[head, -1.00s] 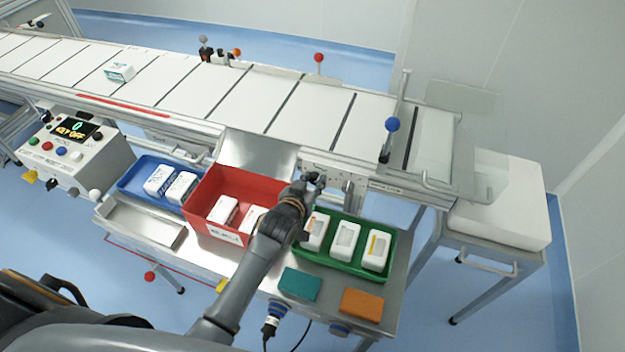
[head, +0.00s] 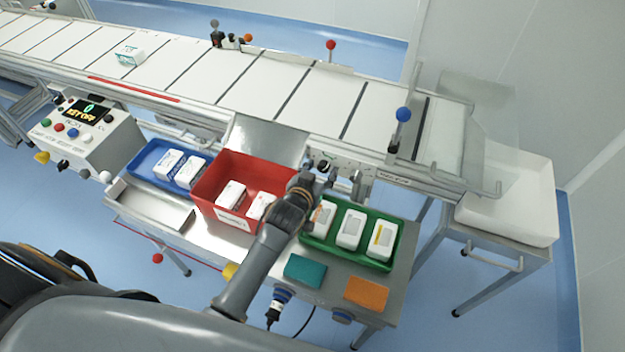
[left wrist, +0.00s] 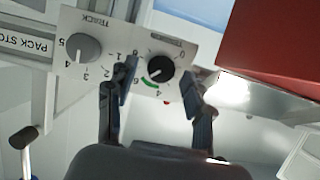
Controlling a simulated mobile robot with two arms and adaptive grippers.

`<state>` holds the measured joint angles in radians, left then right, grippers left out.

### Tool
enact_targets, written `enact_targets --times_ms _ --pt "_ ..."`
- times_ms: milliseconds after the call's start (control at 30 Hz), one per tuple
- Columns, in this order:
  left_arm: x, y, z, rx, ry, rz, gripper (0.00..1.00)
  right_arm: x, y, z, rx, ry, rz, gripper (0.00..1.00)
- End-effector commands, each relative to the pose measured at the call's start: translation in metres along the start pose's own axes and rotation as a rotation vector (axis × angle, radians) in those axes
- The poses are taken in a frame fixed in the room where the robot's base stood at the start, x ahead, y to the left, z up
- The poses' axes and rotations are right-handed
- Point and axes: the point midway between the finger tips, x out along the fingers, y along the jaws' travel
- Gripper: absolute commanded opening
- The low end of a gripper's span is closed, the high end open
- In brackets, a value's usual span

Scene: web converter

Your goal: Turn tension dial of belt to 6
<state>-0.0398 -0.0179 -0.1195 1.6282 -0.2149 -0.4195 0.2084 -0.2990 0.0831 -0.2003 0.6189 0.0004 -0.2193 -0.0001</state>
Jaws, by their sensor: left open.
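The black tension dial (left wrist: 160,70) sits on a light panel (left wrist: 205,45) and appears upside down in the left wrist view, with numbers and a green arc around it. My left gripper (left wrist: 163,76) is open, with one finger on each side of the dial; contact cannot be told. In the head view, my left gripper (head: 318,175) is at the conveyor's front side, partly hiding the panel. My right gripper is not in view.
A grey TRACK knob (left wrist: 82,47) is beside the dial. A red bin (head: 205,205) and a green tray (head: 340,259) with white packs stand close to my left arm. A metal chute (head: 268,140) leads from the conveyor belt (head: 310,100) to the red bin.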

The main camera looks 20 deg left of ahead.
Motion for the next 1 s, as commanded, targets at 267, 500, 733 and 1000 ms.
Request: enact_targets --times_ms 267,500,733,1000 --pt "-0.055 0.000 0.001 -0.001 -0.002 0.000 0.52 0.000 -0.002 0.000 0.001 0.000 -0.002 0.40" --pt "-0.096 0.000 0.001 0.001 -0.002 0.001 0.52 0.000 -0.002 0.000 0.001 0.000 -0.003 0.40" --pt "-0.109 0.000 0.001 0.001 -0.002 0.000 0.52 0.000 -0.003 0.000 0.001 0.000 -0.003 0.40" --pt "-0.109 0.000 0.000 0.001 -0.001 0.000 0.52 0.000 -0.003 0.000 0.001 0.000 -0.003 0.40"
